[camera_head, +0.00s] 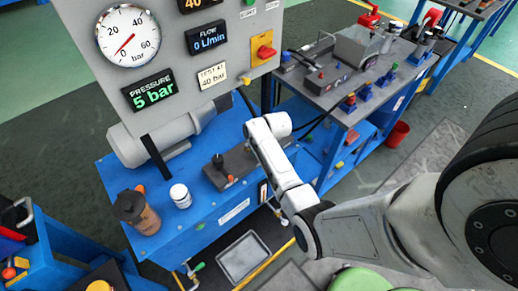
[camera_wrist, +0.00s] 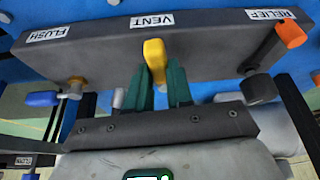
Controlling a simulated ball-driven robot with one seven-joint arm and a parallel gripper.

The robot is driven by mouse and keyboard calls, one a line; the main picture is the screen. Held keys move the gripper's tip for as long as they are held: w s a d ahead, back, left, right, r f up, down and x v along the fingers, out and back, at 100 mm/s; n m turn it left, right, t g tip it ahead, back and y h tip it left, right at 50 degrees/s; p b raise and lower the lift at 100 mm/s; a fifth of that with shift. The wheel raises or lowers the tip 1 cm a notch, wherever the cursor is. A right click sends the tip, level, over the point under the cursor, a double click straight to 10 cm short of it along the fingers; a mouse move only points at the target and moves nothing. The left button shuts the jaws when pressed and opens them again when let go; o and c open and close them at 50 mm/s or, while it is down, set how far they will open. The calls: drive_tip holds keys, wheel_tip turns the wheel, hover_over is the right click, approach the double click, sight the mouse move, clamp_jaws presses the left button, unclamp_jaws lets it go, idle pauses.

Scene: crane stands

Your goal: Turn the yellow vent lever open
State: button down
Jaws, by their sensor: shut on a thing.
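The yellow vent lever (camera_wrist: 154,52) is in the middle of the wrist view, under the VENT label (camera_wrist: 152,20) on a dark valve block (camera_wrist: 205,55). It points down the picture toward my gripper (camera_wrist: 157,80). The two green fingers are one on each side of the lever's lower end and shut on it. In the head view my white arm reaches over the blue bench; my fingers and the yellow lever cannot be made out there.
An orange lever (camera_wrist: 290,33) sits by RELIEF and a blue lever (camera_wrist: 42,98) by FLUSH, on either side. In the head view, a brown bottle (camera_head: 147,217) and white jar (camera_head: 180,195) stand on the bench (camera_head: 208,213). A grey tray (camera_head: 243,257) lies below.

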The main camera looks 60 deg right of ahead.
drive_tip(key=shift+w+a+m+h, duration=0.1)
drive_tip(key=shift+a+m+h, duration=0.2)
drive_tip(key=shift+m, duration=0.4)
drive_tip(key=c, duration=1)
unclamp_jaws()
drive_tip(key=v, duration=1)
drive_tip(key=shift+a+r+p, duration=0.15)
drive_tip(key=shift+r+p, duration=0.2)
